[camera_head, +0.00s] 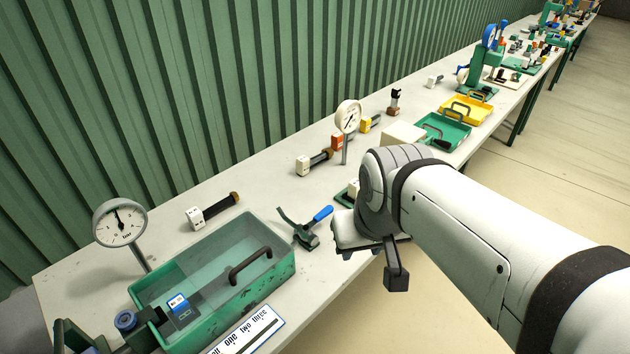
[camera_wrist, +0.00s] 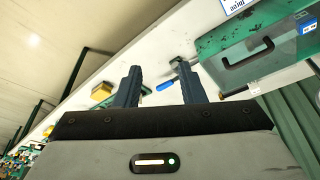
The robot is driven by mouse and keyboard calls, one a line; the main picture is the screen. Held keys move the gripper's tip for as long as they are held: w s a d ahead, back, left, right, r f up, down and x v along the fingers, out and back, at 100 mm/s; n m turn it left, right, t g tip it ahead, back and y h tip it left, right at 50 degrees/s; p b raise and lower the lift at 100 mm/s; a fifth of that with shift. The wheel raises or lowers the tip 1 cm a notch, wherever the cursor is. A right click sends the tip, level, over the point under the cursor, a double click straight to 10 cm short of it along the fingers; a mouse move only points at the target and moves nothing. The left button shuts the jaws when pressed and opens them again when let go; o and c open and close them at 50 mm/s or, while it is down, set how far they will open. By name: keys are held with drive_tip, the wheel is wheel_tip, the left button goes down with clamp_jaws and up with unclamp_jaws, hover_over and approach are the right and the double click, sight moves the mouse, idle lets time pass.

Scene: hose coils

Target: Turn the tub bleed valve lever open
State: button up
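A green tub (camera_head: 275,272) holding clear liquid stands at the near end of the bench. Just beyond its right end is a dark valve-like fitting with a blue lever (camera_head: 320,214). The lever points up and right, away from the tub; I cannot tell how it joins the tub. The tub's wall (camera_wrist: 240,50) and the blue lever (camera_wrist: 166,85) also show in the wrist view. My gripper (camera_wrist: 160,75) is open and empty. The lever appears between its fingers in the picture, farther off and apart from them. My arm hides most of the gripper in the head view.
A round gauge (camera_head: 119,222) stands behind the tub, and another gauge (camera_head: 348,117) stands farther along. A black handle (camera_head: 250,265) rises over the tub. White-headed fittings (camera_head: 212,210) lie near the green wall. Yellow (camera_head: 470,108) and green trays sit farther along.

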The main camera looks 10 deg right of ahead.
drive_tip(key=shift+o, duration=0.5)
drive_tip(key=shift+w+d, duration=0.2)
drive_tip(key=shift+d, duration=0.05)
drive_tip(key=m+g+b, duration=0.2)
drive_tip(key=m+g, duration=0.1)
drive_tip(key=m, duration=0.8)
hover_over(324, 211)
wheel_tip(324, 211, down, 12)
drive_tip(key=shift+f, duration=0.5)
wheel_tip(324, 211, down, 7)
drive_tip(key=shift+p, duration=0.7)
